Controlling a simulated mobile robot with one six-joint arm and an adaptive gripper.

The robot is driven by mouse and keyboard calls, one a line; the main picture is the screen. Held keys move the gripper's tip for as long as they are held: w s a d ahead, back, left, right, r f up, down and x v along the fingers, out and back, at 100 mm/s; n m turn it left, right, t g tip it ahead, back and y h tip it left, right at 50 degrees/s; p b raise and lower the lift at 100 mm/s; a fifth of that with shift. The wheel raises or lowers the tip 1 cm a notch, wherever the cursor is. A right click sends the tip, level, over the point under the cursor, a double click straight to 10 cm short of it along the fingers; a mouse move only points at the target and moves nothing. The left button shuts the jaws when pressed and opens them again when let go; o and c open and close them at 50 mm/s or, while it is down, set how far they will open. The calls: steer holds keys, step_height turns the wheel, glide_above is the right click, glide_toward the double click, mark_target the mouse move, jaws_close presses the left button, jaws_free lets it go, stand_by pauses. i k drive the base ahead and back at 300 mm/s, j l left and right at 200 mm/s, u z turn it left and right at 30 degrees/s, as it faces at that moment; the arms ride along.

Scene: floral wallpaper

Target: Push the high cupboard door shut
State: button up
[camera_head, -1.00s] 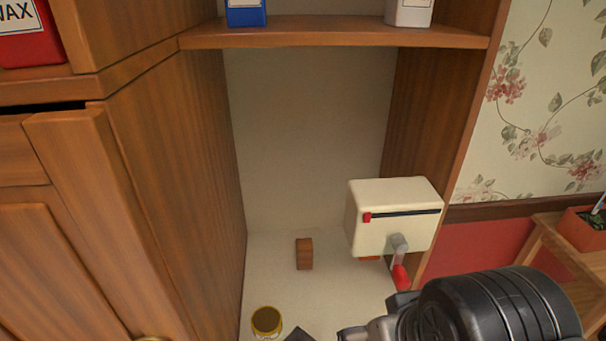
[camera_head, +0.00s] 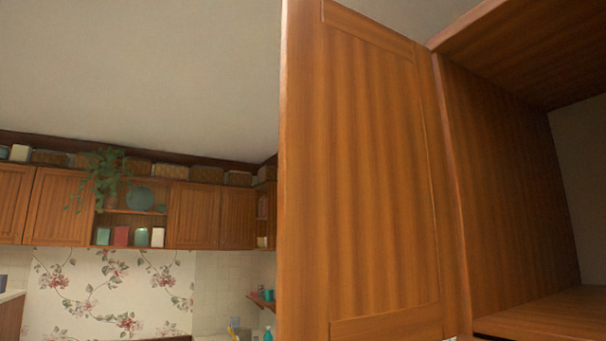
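The high cupboard door (camera_head: 375,170) is a tall brown wooden panel, seen close up in the middle right of the head view. It stands open, swung out to the left of the cupboard opening. The cupboard (camera_head: 505,180) is open to its right, with a wooden side wall, a bottom board (camera_head: 550,316) and a pale back at the right edge. The part of the inside that shows is empty. My gripper is not in this view.
Across the room at the left, closed wall cupboards (camera_head: 192,215) flank open shelves with a trailing plant (camera_head: 106,172) and several containers. Floral wallpaper (camera_head: 110,290) lies below them. Open room shows left of the door.

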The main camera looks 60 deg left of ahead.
mark_target(367, 250)
steer(key=j, duration=0.65)
steer(key=k+j, duration=0.15)
steer(key=j, duration=1.1)
steer(key=k+j, duration=0.15)
steer(key=j, duration=0.45)
steer(key=z, duration=0.05)
